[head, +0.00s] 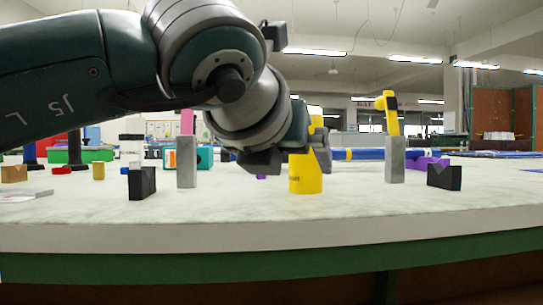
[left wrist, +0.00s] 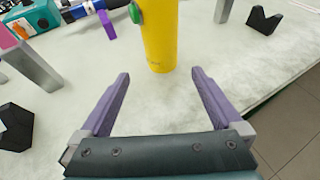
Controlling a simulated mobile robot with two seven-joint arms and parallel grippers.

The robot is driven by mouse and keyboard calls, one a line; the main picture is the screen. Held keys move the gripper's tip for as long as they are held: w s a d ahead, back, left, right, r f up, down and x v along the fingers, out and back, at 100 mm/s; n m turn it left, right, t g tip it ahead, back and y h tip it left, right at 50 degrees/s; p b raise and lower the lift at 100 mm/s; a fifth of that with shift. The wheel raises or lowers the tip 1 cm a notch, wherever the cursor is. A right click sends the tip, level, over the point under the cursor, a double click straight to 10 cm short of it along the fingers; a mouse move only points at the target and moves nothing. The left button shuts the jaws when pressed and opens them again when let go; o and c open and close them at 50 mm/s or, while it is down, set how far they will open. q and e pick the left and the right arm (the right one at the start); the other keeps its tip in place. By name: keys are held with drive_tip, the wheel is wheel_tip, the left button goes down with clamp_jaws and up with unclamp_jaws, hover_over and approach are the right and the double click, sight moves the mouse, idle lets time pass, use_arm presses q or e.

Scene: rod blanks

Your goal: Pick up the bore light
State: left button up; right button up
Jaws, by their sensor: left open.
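A yellow cylinder with a green button, which looks like the bore light (head: 306,178), stands upright on the table. It also shows in the left wrist view (left wrist: 160,35), where its top is cut off. My left gripper (head: 298,155) is in front of it in the head view and hides part of its upper body. In the left wrist view my left gripper (left wrist: 160,74) is open and empty, its two purple fingers pointing toward the cylinder's lower part. The cylinder is beyond the fingertips, not between them. My right gripper is not in view.
A grey post (head: 187,163) with a pink top and a dark V-block (head: 142,183) stand to the left. Another grey post (head: 394,160) with a yellow piece on top and another V-block (head: 444,177) stand right. A blue bar (head: 365,154) lies behind. The front table strip is clear.

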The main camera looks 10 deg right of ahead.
sight(301, 177)
use_arm(q)
drive_tip(key=shift+x, duration=1.45)
drive_tip(key=shift+f+b+x, duration=0.2)
drive_tip(key=shift+b+x, duration=0.55)
drive_tip(key=shift+x, duration=1.2)
drive_tip(key=shift+w+d+f, duration=0.2)
drive_tip(key=shift+w+d, duration=0.15)
drive_tip(key=shift+w, duration=0.05)
clamp_jaws()
drive_tip(key=shift+r, duration=0.1)
